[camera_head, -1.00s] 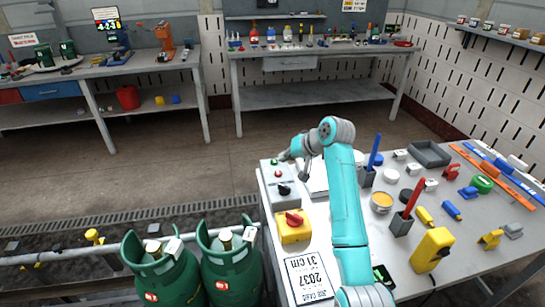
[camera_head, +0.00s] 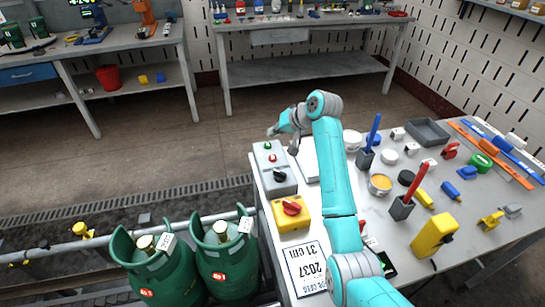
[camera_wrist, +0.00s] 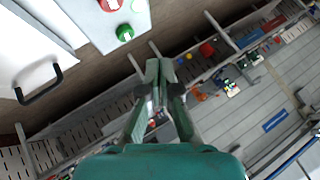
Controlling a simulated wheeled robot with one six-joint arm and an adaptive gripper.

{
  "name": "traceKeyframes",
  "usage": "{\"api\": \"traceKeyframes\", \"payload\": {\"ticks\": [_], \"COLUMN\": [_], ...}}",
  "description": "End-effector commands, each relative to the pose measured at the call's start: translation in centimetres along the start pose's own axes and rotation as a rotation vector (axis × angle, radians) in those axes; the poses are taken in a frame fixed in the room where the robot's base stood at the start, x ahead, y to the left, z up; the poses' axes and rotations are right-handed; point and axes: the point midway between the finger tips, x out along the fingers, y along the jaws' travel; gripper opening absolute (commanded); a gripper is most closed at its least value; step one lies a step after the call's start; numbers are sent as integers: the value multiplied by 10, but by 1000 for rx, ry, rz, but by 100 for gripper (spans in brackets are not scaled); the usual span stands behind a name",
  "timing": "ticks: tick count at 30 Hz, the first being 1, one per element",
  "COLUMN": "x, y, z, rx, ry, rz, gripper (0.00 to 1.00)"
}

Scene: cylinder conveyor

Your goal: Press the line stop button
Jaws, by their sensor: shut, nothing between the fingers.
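Any labels are too small to read. In the wrist view the box (camera_wrist: 93,22) is at the top left, with the red button (camera_wrist: 109,4) cut by the edge and the green button (camera_wrist: 124,32). My gripper (camera_head: 273,132) is just beyond the green button's end of the box, apart from it. In the wrist view its fingers (camera_wrist: 160,66) are shut and empty, right of and below the green button.
A yellow box with a red knob (camera_head: 290,210) sits in front of the control box. Green gas cylinders (camera_head: 224,262) stand on the conveyor at left. Pen holders, a tin and small tools crowd the table to the right. Open floor lies behind the table.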

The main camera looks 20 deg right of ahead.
Motion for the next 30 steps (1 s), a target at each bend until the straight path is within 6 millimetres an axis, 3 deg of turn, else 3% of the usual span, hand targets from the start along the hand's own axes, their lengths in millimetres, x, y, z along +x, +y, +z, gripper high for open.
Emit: {"api": "traceKeyframes", "payload": {"ticks": [15,30], "x": [43,51], "y": [31,37], "z": [32,37], "rx": [1,0], "ry": [-1,1], "rz": [0,0], "gripper": [0,0]}}
